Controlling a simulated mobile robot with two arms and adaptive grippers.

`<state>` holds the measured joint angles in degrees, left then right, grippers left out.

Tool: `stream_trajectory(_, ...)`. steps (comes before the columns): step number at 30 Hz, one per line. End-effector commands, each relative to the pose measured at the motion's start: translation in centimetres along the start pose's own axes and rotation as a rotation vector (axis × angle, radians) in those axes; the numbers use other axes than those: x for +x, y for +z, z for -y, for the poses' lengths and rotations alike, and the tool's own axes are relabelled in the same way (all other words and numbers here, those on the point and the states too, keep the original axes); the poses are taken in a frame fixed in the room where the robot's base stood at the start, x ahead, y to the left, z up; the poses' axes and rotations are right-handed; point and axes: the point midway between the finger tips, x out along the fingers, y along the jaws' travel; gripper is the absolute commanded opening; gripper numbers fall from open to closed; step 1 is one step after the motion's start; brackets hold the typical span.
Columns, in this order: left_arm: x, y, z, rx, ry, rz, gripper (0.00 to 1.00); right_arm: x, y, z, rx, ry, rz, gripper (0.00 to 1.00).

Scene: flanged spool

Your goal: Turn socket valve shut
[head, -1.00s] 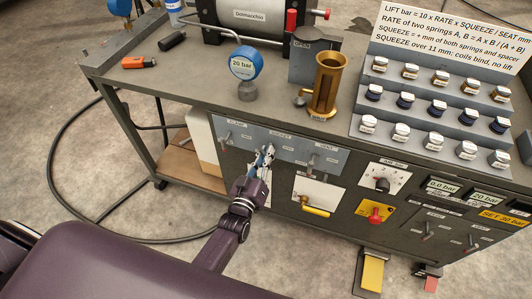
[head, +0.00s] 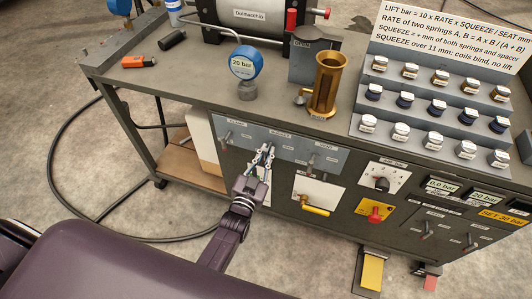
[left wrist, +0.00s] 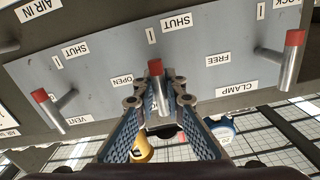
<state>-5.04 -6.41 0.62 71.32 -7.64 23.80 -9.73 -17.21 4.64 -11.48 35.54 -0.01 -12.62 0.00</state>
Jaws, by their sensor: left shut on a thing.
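The socket valve lever (left wrist: 155,68) has a red tip and a grey metal shaft. It sits in the middle of the grey valve panel (head: 292,146), between SHUT and OPEN labels in the left wrist view. My left gripper (head: 265,152) is at this lever, one finger on each side, and is shut on it; it also shows in the left wrist view (left wrist: 160,98). The fingers hide the lever's base, and in the head view they hide most of the lever. My right gripper is not in view.
The clamp lever (left wrist: 290,60) and vent lever (left wrist: 53,108) flank the socket lever. Below the panel are a yellow handle (head: 315,211) and a red knob (head: 375,215). A brass cylinder (head: 327,85), a blue gauge (head: 246,63) and a spring rack (head: 435,108) stand on the bench.

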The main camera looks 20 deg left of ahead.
Motion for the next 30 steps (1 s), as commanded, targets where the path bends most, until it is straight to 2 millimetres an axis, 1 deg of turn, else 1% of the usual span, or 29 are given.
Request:
stream_trajectory(1, -0.3, 0.6, -0.1, 0.027, 0.006, 0.011, 0.00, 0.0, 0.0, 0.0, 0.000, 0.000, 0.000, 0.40)
stream_trajectory(15, -0.3, 0.7, -0.1, 0.042, 0.007, 0.013, 0.00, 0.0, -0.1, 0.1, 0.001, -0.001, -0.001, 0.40)
stream_trajectory(16, -0.3, 0.7, -0.1, 0.042, 0.007, 0.013, 0.13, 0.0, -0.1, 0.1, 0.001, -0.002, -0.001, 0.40)
stream_trajectory(20, -0.4, 0.7, -0.1, 0.043, 0.007, 0.014, 0.28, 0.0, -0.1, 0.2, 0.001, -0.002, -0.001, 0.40)
stream_trajectory(21, -0.4, 0.7, -0.1, 0.043, 0.007, 0.014, 0.29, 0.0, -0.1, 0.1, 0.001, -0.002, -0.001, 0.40)
stream_trajectory(26, -0.5, 0.7, -0.1, 0.043, 0.007, 0.014, 0.29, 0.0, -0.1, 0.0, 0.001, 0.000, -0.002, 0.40)
stream_trajectory(30, -1.6, 0.8, -0.1, 0.042, 0.007, 0.016, 0.29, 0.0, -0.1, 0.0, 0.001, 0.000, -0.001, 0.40)
